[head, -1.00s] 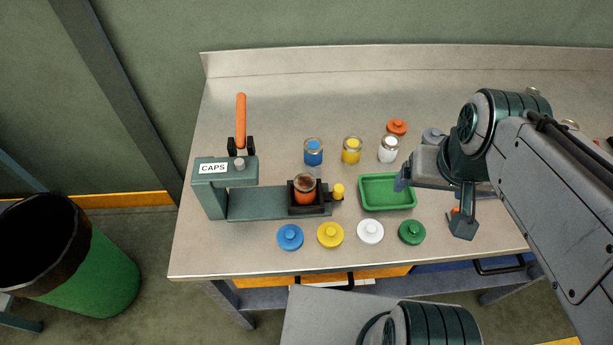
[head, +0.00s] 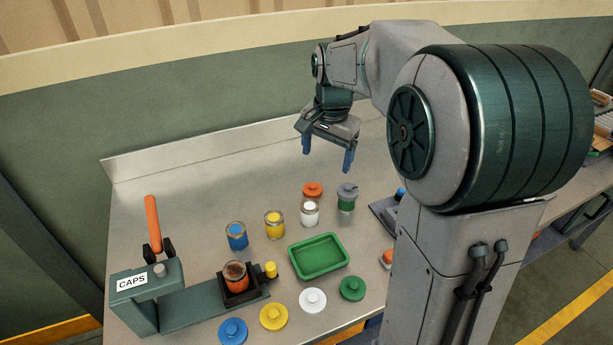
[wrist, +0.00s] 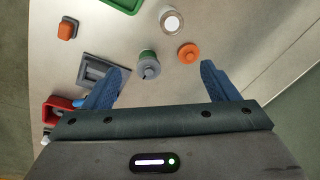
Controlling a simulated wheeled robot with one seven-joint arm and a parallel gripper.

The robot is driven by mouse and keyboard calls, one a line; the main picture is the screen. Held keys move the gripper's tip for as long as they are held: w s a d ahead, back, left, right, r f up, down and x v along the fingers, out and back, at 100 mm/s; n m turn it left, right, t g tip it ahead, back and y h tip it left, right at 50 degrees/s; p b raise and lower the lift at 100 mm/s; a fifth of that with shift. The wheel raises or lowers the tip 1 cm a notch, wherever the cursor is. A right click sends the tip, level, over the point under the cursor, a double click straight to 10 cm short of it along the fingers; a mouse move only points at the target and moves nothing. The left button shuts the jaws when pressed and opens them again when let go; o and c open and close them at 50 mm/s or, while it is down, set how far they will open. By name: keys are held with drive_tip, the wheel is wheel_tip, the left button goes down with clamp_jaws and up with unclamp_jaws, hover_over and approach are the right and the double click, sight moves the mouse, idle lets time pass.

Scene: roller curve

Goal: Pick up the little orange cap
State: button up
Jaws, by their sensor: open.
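The little orange cap (head: 313,189) lies on the bench behind the jar of white (head: 310,213). It is round with a small knob on top. The wrist view shows the orange cap (wrist: 188,53) between the lines of the two fingers, nearer the right one. My gripper (head: 328,154) is open and empty, with its blue fingers pointing down, above the back of the bench and apart from the cap. Both fingertips also show in the wrist view (wrist: 163,70).
A green jar with a grey lid (head: 347,198) stands right beside the cap. Yellow (head: 275,225) and blue (head: 237,236) jars stand to the left. A green tray (head: 318,273) lies in front, with blue, yellow, white and green caps nearer. The CAPS press (head: 145,283) is at left.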

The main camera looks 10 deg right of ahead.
drive_tip(key=w+f+m+g, duration=0.1)
drive_tip(key=w+f+m, duration=0.25)
drive_tip(key=w, duration=0.45)
drive_tip(key=m, duration=0.3)
hover_over(313, 185)
wheel_tip(313, 185, down, 6)
drive_tip(key=r, duration=0.1)
drive_tip(key=shift+g, duration=0.3)
drive_tip(key=f, duration=0.3)
drive_tip(key=f+p, duration=0.1)
drive_tip(key=f, duration=0.5)
drive_tip(key=shift+s, duration=0.3)
drive_tip(key=shift+w+a+f+p, duration=0.15)
drive_tip(key=shift+f+p, duration=0.55)
drive_tip(key=shift+f, duration=0.65)
drive_tip(key=shift+w+d+f+p, duration=0.1)
drive_tip(key=shift+f+p, duration=0.55)
drive_tip(key=shift+f, duration=0.65)
drive_tip(key=shift+c, duration=0.2)
drive_tip(key=c, duration=1)
